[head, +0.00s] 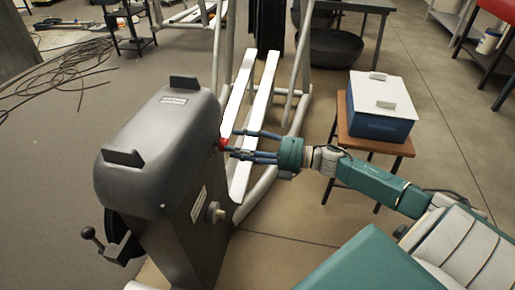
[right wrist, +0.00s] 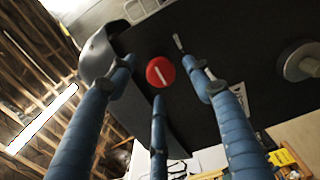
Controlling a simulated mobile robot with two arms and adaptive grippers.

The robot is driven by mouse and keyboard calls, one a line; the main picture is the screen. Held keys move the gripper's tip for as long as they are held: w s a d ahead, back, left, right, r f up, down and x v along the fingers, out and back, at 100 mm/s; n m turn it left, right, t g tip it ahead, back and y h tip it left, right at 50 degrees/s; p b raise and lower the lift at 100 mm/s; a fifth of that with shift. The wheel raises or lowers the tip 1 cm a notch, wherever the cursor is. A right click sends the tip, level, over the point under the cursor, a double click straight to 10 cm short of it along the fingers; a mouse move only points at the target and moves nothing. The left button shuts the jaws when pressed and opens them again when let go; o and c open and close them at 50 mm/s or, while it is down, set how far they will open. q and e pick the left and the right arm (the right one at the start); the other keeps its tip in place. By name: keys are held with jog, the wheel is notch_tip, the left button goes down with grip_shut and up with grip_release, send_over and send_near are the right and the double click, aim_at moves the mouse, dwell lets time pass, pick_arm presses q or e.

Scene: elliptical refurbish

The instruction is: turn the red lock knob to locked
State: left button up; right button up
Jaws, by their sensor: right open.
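The red lock knob (head: 221,143) sits on the right side of the grey machine housing (head: 165,150). In the right wrist view the knob (right wrist: 160,72) is a round red disc with a white slanted line across it, on a dark panel. My right gripper (head: 236,145) is open, its blue fingers reaching left to the knob. In the right wrist view the fingers (right wrist: 160,85) are spread around the knob, and I see no finger clearly closed on it. Whether any fingertip touches it I cannot tell. My left gripper is not in view.
A light round knob (head: 214,212) sticks out lower on the same side of the machine. A crank handle (head: 95,238) is at its front left. A blue and white box (head: 381,107) stands on a wooden stool (head: 343,130) behind my right arm. White rails (head: 255,120) stand behind the gripper.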

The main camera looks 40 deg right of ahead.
jog(key=v, duration=0.8)
